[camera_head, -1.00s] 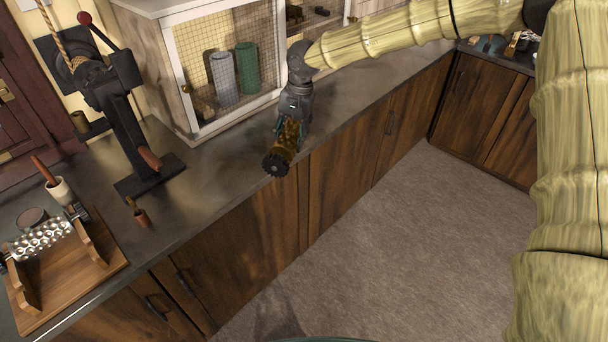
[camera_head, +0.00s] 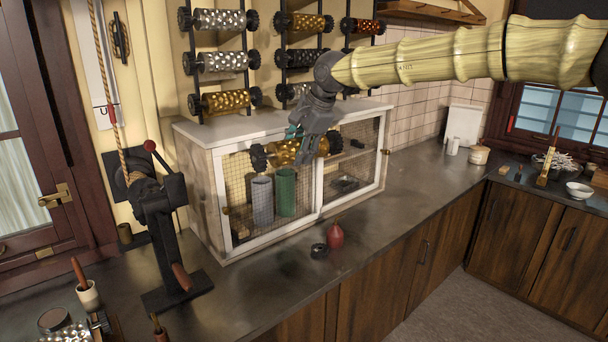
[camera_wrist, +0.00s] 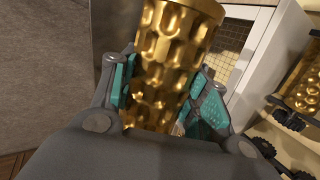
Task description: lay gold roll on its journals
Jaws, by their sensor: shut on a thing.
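The gold roll (camera_head: 285,153) has a dimpled shiny barrel and black toothed wheels at its ends. In the wrist view the barrel of the gold roll (camera_wrist: 172,55) sits between the teal finger pads of my gripper (camera_wrist: 165,92). A silver dimpled roll (camera_head: 68,335) lies at the bottom left corner, beside a geared wheel. The wooden stand under it is mostly cut off, so its journals cannot be made out.
The white mesh-door cabinet (camera_head: 262,238) stands behind my gripper. A black cranked post (camera_head: 160,230) with a rope is left of it. A red bulb (camera_head: 335,236) and a small dark ring (camera_head: 318,250) are on the counter (camera_head: 255,290). Wall racks hold several rolls (camera_head: 220,62).

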